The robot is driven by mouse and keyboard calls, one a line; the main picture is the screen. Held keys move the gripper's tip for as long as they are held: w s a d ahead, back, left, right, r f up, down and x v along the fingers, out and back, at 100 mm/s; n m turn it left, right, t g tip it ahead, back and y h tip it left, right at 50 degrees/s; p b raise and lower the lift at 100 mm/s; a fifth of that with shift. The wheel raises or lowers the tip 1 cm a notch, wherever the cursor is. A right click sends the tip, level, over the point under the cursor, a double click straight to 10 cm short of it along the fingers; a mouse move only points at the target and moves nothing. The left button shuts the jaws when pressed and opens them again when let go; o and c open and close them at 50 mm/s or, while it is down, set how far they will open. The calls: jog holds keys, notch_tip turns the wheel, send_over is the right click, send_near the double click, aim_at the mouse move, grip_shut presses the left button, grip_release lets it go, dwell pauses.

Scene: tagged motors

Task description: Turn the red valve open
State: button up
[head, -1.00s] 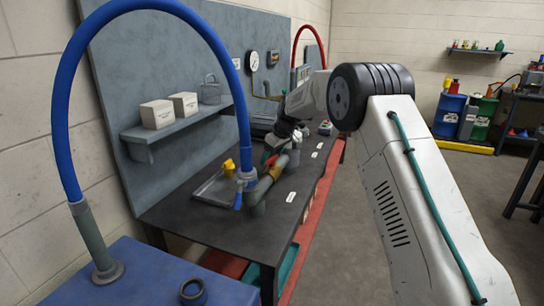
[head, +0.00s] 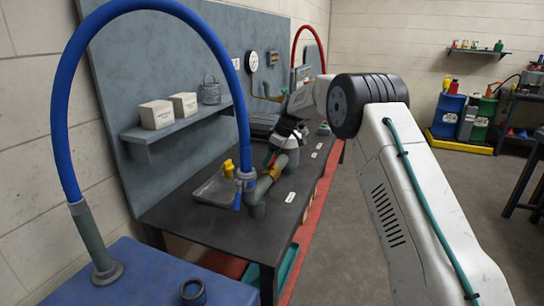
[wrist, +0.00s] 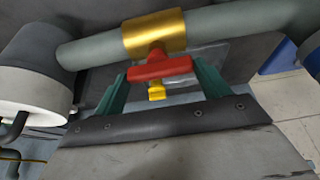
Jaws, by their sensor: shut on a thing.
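The red valve handle (wrist: 160,69) shows in the wrist view just below a brass-coloured collar (wrist: 154,32) on a grey-green pipe (wrist: 225,20). The handle lies roughly in line with the pipe. My gripper (wrist: 160,76) has its two green fingers at the handle's two ends and is shut on it. In the head view my gripper (head: 281,150) is at the pipe (head: 262,188) on the bench, and the handle is mostly hidden there.
A grey tray (head: 208,192) with a yellow piece (head: 229,166) lies left of the pipe. A blue hose (head: 66,120) arches over the near bench end. Boxes (head: 156,114) stand on a wall shelf (head: 160,133).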

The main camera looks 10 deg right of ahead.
jog(key=o, duration=1)
jog(key=shift+d, duration=0.1)
jog(key=v, duration=0.7)
jog(key=shift+s+d+r, duration=0.1)
jog(key=shift+r, duration=0.3)
